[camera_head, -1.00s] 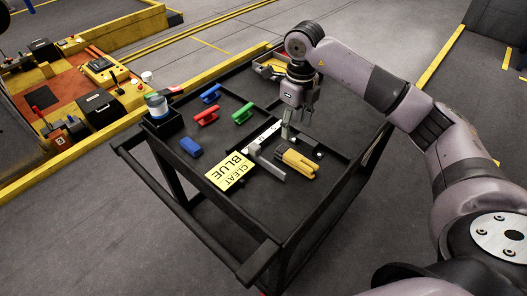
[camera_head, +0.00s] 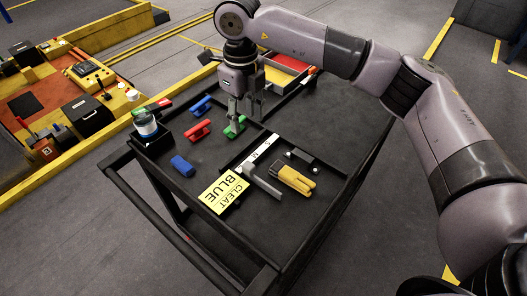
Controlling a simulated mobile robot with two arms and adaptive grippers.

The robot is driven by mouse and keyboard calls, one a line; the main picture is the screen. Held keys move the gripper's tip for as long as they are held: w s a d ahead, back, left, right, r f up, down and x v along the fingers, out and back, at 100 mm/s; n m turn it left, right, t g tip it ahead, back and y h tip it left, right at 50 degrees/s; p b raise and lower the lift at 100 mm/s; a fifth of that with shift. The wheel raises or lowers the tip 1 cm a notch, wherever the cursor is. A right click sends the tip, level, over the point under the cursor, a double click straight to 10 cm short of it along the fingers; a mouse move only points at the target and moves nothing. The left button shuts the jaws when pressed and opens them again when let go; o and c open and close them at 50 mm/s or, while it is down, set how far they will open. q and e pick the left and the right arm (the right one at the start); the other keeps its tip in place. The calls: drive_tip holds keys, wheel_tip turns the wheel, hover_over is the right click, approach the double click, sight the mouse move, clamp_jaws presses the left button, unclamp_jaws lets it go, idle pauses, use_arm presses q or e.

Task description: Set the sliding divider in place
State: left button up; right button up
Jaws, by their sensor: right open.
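The sliding divider appears to be the grey L-shaped bar (camera_head: 262,181) on the black cart top. It lies beside a white strip with black letters (camera_head: 262,151), between the yellow card and a yellow tool. The yellow card (camera_head: 223,190) reads "CLEAT BLUE". My right gripper (camera_head: 238,122) is open, fingers pointing down, over or close to the green cleat (camera_head: 234,129), which it partly hides. I cannot tell whether they touch. The gripper is apart from the divider. My left gripper is out of view.
Blue cleats (camera_head: 181,166), a red cleat (camera_head: 199,131) and a yellow tool (camera_head: 295,180) lie on the cart (camera_head: 325,120). A dark bar (camera_head: 302,160) stands near the tool. A cup (camera_head: 146,127) sits at the left corner. A tray (camera_head: 288,64) is at the back.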

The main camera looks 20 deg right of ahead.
drive_tip(key=p, duration=0.2)
hover_over(248, 165)
wheel_tip(248, 165, down, 6)
drive_tip(key=f, duration=0.1)
wheel_tip(248, 165, down, 9)
drive_tip(key=shift+s+r+p, duration=0.1)
drive_tip(key=shift+p, duration=0.45)
drive_tip(key=shift+f, duration=0.55)
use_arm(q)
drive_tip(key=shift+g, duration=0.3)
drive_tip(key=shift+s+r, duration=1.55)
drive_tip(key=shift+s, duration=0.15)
use_arm(e)
clamp_jaws()
